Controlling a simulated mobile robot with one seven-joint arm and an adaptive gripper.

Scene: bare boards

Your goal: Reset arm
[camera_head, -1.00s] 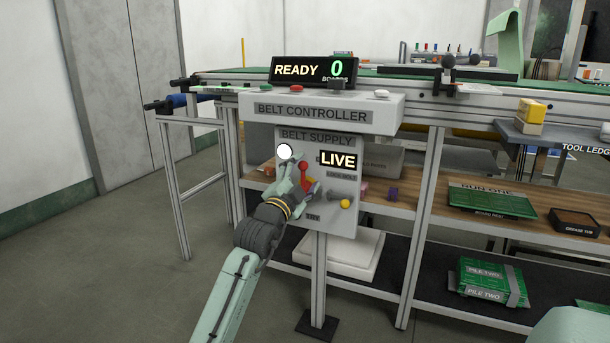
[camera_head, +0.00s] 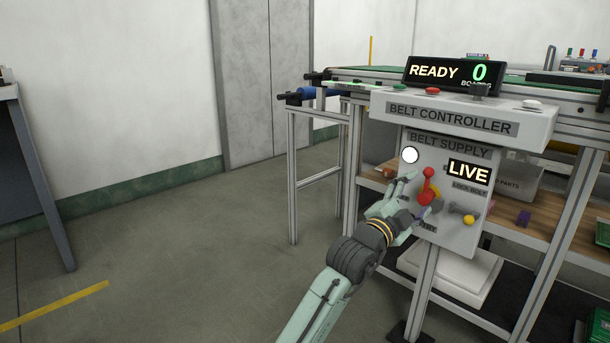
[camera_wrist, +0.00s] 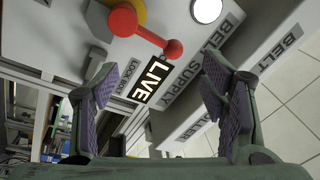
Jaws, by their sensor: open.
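My gripper (camera_head: 408,200) is in front of the belt supply panel (camera_head: 462,232), at the left of its red lever (camera_head: 428,174). In the wrist view my gripper (camera_wrist: 160,105) is open, its two padded fingers wide apart with nothing between them. The red lever (camera_wrist: 150,35) with its round knob shows beyond the fingers there, and I see no clear contact with it. The panel's display (camera_head: 468,173) reads LIVE. A white round lamp (camera_head: 410,155) is lit at the panel's upper left.
The belt controller box (camera_head: 450,118) juts out above the panel, with a READY 0 display (camera_head: 447,73) on top. A wooden shelf (camera_head: 560,232) runs behind at the right. A grey table (camera_head: 40,190) stands at the far left. Open floor (camera_head: 190,240) lies between.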

